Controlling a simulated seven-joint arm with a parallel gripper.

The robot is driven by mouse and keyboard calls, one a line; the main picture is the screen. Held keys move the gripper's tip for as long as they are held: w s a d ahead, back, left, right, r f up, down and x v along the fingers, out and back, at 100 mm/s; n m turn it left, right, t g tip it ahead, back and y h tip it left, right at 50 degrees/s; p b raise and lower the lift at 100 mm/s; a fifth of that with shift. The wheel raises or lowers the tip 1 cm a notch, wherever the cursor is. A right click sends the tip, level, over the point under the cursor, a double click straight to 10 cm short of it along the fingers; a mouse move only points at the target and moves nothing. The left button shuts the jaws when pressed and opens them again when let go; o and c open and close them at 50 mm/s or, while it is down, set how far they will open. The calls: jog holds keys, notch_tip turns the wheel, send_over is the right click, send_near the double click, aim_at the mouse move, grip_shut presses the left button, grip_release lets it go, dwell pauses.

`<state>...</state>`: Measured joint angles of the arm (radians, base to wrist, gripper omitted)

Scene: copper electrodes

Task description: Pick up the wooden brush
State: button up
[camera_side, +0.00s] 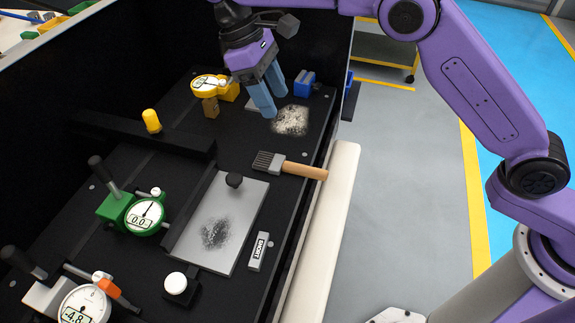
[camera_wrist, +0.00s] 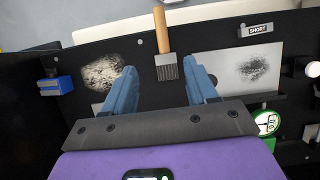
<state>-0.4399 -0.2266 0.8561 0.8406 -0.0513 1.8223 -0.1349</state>
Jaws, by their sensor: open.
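The wooden brush (camera_side: 290,165) lies on the black work surface near its right edge, with its dark bristles to the left and its tan handle reaching over the edge. In the wrist view the brush (camera_wrist: 163,42) shows ahead of the fingers, handle pointing up and bristles toward my gripper. My gripper (camera_side: 271,98) is above the surface, behind the brush in the side view. Its two blue fingers are apart with nothing between them, and it also shows in the wrist view (camera_wrist: 166,78).
A speckled patch (camera_side: 290,121) lies near the fingers. A grey plate (camera_side: 222,222) with a black knob and dark powder is in front, beside a "SHORT" label block (camera_side: 259,251). Dial gauges (camera_side: 145,216) stand left. A blue block (camera_side: 304,83) is behind. A pale rail (camera_side: 325,225) runs along the right edge.

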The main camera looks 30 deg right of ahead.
send_near(302, 168)
jog(key=shift+s+d+f, duration=0.2)
jog(key=shift+d+f, duration=0.4)
jog(key=shift+f, duration=0.35)
jog(key=shift+a+x, duration=0.15)
jog(key=shift+x, duration=1.35)
jog(key=shift+a+x, duration=0.1)
jog(key=shift+x, duration=1.45)
grip_shut()
